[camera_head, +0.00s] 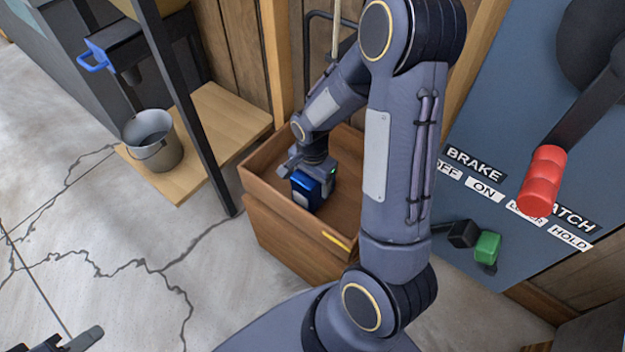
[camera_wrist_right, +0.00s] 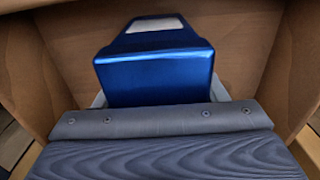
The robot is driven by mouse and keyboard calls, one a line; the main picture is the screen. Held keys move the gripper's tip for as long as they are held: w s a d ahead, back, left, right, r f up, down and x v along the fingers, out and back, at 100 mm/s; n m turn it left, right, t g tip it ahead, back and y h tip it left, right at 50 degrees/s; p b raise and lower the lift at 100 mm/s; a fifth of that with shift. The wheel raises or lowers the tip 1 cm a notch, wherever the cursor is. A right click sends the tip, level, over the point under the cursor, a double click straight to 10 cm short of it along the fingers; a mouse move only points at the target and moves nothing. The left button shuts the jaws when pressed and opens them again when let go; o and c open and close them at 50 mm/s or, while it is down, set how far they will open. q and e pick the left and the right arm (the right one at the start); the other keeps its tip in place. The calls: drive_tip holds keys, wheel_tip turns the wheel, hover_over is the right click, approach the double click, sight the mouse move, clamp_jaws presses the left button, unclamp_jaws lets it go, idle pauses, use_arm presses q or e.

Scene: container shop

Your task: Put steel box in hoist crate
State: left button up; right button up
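The steel box (camera_head: 307,190) is shiny metallic blue with a pale panel. It is inside the open brown hoist crate (camera_head: 290,232), in its left part. My right gripper (camera_head: 312,172) reaches down into the crate and is shut on the box. In the right wrist view the blue box (camera_wrist_right: 155,70) sits between the grey fingertips, with the crate's brown walls (camera_wrist_right: 262,40) around it. I cannot tell whether the box touches the crate floor. Only the tip of my left gripper (camera_head: 72,342) shows at the bottom left corner; its opening is unclear.
A metal bucket (camera_head: 158,152) stands on a wooden platform (camera_head: 222,118) left of the crate, behind a dark post (camera_head: 190,110). A blue-grey panel (camera_head: 500,130) at the right carries a red-handled lever (camera_head: 543,180) and a green-handled lever (camera_head: 487,247). The cracked floor at left is clear.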

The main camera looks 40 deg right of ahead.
drive_tip(key=shift+o, duration=1.4)
drive_tip(key=shift+r, duration=0.1)
wheel_tip(320, 180, up, 12)
drive_tip(key=p, duration=1)
drive_tip(key=shift+r, duration=0.15)
